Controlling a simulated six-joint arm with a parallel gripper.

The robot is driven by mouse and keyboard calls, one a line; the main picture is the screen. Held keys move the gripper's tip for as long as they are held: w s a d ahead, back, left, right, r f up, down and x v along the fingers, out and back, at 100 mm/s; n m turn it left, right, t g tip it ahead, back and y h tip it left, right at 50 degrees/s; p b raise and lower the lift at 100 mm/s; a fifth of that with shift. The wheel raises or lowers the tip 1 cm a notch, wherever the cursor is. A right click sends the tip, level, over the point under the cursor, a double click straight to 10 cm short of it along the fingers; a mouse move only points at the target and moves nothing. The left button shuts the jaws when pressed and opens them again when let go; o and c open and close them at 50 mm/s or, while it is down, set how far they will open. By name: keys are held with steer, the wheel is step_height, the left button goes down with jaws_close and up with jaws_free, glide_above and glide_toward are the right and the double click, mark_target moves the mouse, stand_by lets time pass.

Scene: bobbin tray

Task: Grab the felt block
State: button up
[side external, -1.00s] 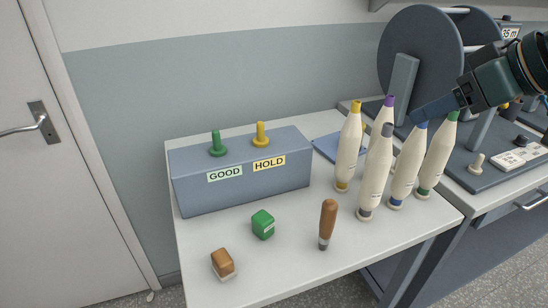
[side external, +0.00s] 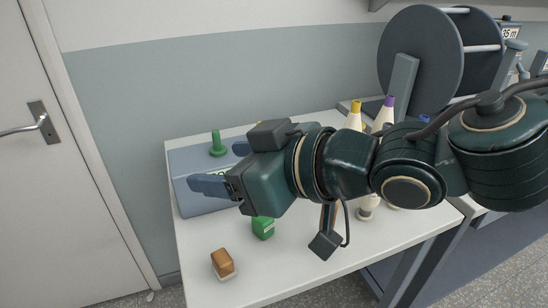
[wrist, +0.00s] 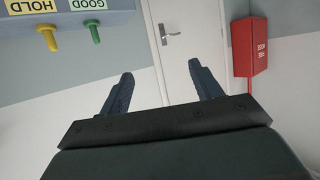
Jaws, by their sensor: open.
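A small brown block with a pale, felt-like bottom layer (side external: 223,263) sits at the front left of the white table. It fits the felt block best. A green block with a pale label (side external: 263,228) sits behind it to the right, partly covered by my gripper. My gripper (side external: 212,166) is open and empty, above the table in front of the grey box, its fingers toward the left. In the wrist view, its two fingers (wrist: 160,72) stand apart with nothing between them; neither block shows there.
A grey box (side external: 187,203) with a green peg (side external: 217,145) stands at the back; in the wrist view its GOOD and HOLD labels show. Several bobbins (side external: 354,116) and a wooden-handled tool are mostly hidden behind my arm. The front-left table is open.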

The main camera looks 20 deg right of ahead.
mark_target(231, 264)
step_height(231, 264, down, 22)
steer(key=shift+d+f, duration=0.1)
steer(key=shift+f, duration=0.05)
steer(key=shift+x, duration=1.3)
steer(key=shift+w, duration=0.15)
steer(key=shift+x, duration=2.4)
steer(key=shift+c, duration=0.4)
steer(key=c, duration=1.2)
